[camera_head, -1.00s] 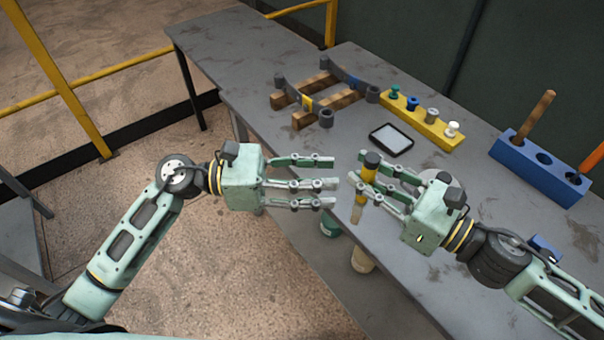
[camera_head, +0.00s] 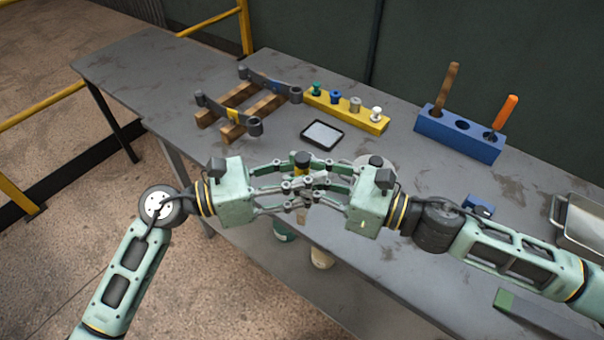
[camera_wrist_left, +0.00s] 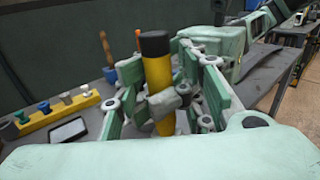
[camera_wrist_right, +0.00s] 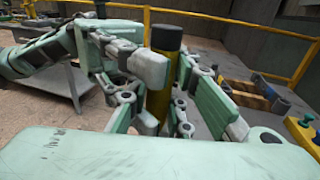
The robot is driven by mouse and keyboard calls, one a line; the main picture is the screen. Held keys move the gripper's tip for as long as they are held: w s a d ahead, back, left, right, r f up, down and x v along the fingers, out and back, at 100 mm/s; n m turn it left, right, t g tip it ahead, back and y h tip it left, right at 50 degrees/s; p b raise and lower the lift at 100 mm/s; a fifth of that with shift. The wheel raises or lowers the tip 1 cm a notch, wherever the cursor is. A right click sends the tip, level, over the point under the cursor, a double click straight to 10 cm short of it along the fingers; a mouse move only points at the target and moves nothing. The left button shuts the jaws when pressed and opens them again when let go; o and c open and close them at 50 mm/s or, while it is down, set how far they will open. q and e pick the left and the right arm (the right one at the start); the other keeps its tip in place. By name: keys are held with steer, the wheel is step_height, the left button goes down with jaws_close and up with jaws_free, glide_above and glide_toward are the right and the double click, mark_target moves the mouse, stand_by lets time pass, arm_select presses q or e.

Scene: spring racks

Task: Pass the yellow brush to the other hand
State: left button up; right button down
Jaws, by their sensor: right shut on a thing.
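The yellow brush (camera_head: 302,168) stands roughly upright, its black end up, between my two facing grippers over the bench's front edge. My right gripper (camera_head: 305,188) is shut on the yellow brush; the brush shows between its fingers in the right wrist view (camera_wrist_right: 158,100). My left gripper (camera_head: 300,184) is open, its fingers reaching to either side of the brush, which also shows between them in the left wrist view (camera_wrist_left: 160,72). The fingers of both hands overlap and hide the brush's middle. Contact of the left fingers with it cannot be told.
The grey bench (camera_head: 400,200) lies below. On it are a black-framed tablet (camera_head: 322,134), a yellow peg block (camera_head: 352,113), wooden bars with grey springs (camera_head: 238,112), a blue holder (camera_head: 458,136) and a metal tray (camera_head: 585,225). Containers (camera_head: 320,258) stand beneath the bench edge.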

arm_select(q)
jaws_close()
arm_select(e)
steer(key=c, duration=1.5)
jaws_free()
